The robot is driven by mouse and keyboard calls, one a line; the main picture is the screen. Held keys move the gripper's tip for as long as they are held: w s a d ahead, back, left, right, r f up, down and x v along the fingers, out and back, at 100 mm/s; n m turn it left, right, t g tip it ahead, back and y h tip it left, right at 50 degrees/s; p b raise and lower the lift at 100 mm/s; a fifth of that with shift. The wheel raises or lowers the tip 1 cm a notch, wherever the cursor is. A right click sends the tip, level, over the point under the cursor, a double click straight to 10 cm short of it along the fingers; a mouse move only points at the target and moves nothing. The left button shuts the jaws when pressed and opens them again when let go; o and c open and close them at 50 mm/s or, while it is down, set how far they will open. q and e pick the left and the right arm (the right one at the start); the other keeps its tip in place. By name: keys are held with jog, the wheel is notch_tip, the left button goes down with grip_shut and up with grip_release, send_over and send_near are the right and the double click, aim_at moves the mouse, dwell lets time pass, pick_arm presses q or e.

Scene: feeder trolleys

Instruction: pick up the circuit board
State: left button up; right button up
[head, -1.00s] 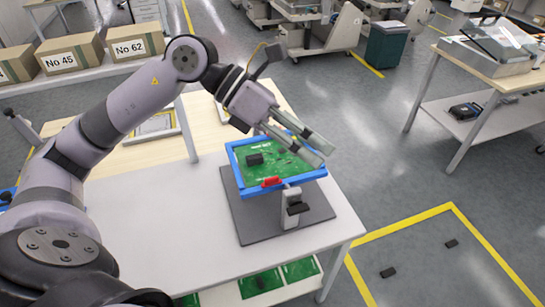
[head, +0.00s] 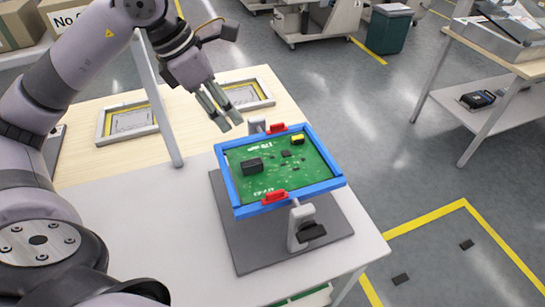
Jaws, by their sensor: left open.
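The green circuit board (head: 285,174) sits in a blue frame (head: 240,206), tilted on a stand with a grey base plate (head: 236,246). Red clips (head: 275,197) sit on the frame's near and far edges. A black block and a small yellow part show on the board. My left gripper (head: 230,124) is open and empty, above and behind the far left corner of the frame, apart from the board. My right gripper is out of view.
The white table (head: 150,225) has free room left of the stand. A metal post (head: 158,100) rises near the wooden surface, where framed sheets (head: 130,121) lie. A trolley table (head: 480,70) stands at right.

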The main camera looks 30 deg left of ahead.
pick_arm(q)
send_near(260, 159)
jog(key=p+x, duration=0.1)
jog(key=x, duration=0.2)
jog(key=shift+w+f, duration=0.15)
jog(key=shift+f, duration=0.1)
jog(key=shift+d+f+p, duration=0.2)
jog(key=shift+f+p, duration=0.15)
jog(key=shift+p, duration=0.1)
jog(key=p+x, duration=0.1)
jog(key=x, duration=0.4)
jog(key=shift+p, duration=0.3)
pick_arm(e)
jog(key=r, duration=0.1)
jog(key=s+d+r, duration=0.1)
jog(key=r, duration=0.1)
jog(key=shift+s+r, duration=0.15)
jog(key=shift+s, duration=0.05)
pick_arm(q)
jog(key=shift+c, duration=0.4)
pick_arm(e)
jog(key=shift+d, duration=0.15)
pick_arm(q)
jog(key=shift+c, duration=0.8)
jog(key=shift+r, duration=0.1)
grip_shut()
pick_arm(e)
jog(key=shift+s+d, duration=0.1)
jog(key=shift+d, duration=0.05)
